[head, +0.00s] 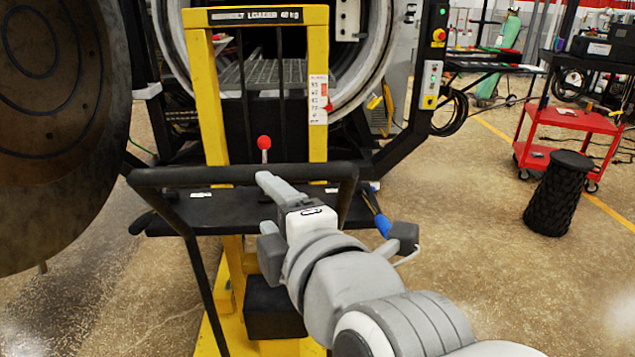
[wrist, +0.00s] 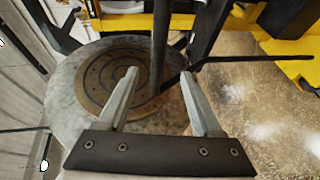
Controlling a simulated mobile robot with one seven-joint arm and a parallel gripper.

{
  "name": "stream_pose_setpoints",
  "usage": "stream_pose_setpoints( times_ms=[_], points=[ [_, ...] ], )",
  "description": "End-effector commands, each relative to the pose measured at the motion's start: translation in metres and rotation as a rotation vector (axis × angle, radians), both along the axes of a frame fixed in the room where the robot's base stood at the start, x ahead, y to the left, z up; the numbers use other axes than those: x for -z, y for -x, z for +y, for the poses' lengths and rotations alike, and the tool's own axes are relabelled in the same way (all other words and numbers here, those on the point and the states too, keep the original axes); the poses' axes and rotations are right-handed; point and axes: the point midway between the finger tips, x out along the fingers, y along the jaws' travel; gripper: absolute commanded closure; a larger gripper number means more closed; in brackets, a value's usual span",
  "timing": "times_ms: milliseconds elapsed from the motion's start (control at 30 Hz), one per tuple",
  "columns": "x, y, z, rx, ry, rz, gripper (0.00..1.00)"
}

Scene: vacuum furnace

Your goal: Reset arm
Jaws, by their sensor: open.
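My gripper (wrist: 158,80) is open and empty in the wrist view, its two grey fingers apart. The round grey furnace door (wrist: 62,95) lies beyond the fingers there, with a dark bar (wrist: 160,45) rising between their tips. In the head view my arm reaches in from the lower right, and my gripper (head: 270,182) is over the black shelf of the yellow loader (head: 207,85), close to the black push handle (head: 230,175). I cannot tell whether it touches the handle.
The round door (head: 60,130) stands open at the left. The furnace opening (head: 345,75) is behind the loader. A red ball-topped lever (head: 264,143) and a blue-handled tool (head: 382,224) are near my gripper. A red cart (head: 565,120) and black stool (head: 557,195) stand right; floor between is clear.

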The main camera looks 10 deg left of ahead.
Motion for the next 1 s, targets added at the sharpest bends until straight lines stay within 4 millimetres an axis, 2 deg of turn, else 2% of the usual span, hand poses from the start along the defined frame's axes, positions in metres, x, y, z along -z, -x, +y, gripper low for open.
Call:
stream_pose_setpoints(
  times_ms=[433, 567, 667, 767, 1000],
  points=[
    [0.000, 0.003, -0.002, 0.001, 0.000, 0.001, 0.33],
    [0.004, -0.001, -0.009, 0.025, -0.026, 0.053, 0.33],
    [0.014, -0.008, -0.025, 0.083, -0.080, 0.168, 0.33],
    [0.030, -0.016, -0.049, 0.184, -0.167, 0.334, 0.33],
    [0.068, -0.019, -0.123, 0.537, -0.425, 0.727, 0.33]
  ],
)
